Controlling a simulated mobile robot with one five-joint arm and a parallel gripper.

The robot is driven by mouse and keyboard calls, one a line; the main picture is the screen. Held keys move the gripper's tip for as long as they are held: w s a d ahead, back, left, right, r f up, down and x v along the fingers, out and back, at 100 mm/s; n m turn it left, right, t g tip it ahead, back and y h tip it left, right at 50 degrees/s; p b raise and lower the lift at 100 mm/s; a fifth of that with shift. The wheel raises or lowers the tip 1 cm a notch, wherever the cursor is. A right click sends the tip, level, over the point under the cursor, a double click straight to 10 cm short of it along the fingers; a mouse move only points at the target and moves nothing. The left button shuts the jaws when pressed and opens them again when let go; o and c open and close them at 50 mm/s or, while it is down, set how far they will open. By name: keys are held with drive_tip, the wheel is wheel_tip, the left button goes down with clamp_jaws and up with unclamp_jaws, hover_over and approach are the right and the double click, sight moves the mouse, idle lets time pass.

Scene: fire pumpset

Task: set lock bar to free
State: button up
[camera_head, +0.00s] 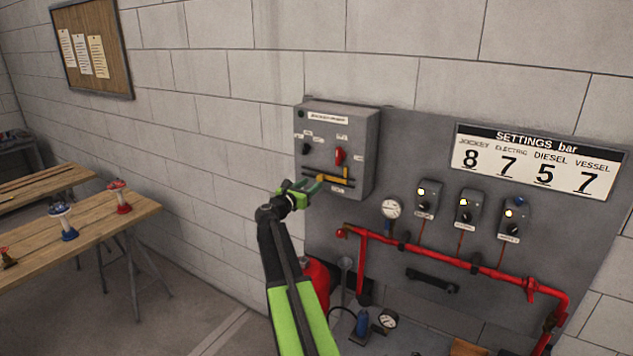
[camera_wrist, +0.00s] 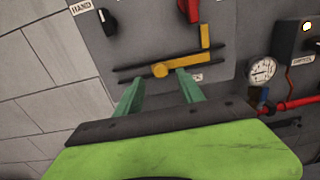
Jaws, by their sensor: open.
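The yellow lock bar (camera_wrist: 186,62) lies along a dark slotted rail low on the grey control box (camera_head: 330,118). It has a round yellow knob (camera_wrist: 160,70) at its left and an upright yellow piece at its right end. In the head view the lock bar (camera_head: 336,181) is partly behind my gripper. My gripper (camera_wrist: 158,82) is open, its two green fingers pointing at the rail. In the wrist view the knob appears between the fingertips; I cannot tell whether they touch it. In the head view my gripper (camera_head: 306,187) is at the box's lower left front.
A red switch handle (camera_head: 339,156) and a black knob (camera_head: 306,149) sit above the bar. A gauge (camera_head: 391,208), several small switch boxes and red pipes (camera_head: 440,255) are to the right. A wooden table (camera_head: 85,223) with valves stands at left.

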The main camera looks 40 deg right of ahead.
sight(318, 179)
drive_tip(key=x, duration=0.4)
drive_tip(key=shift+d, duration=0.2)
clamp_jaws()
idle(1.2)
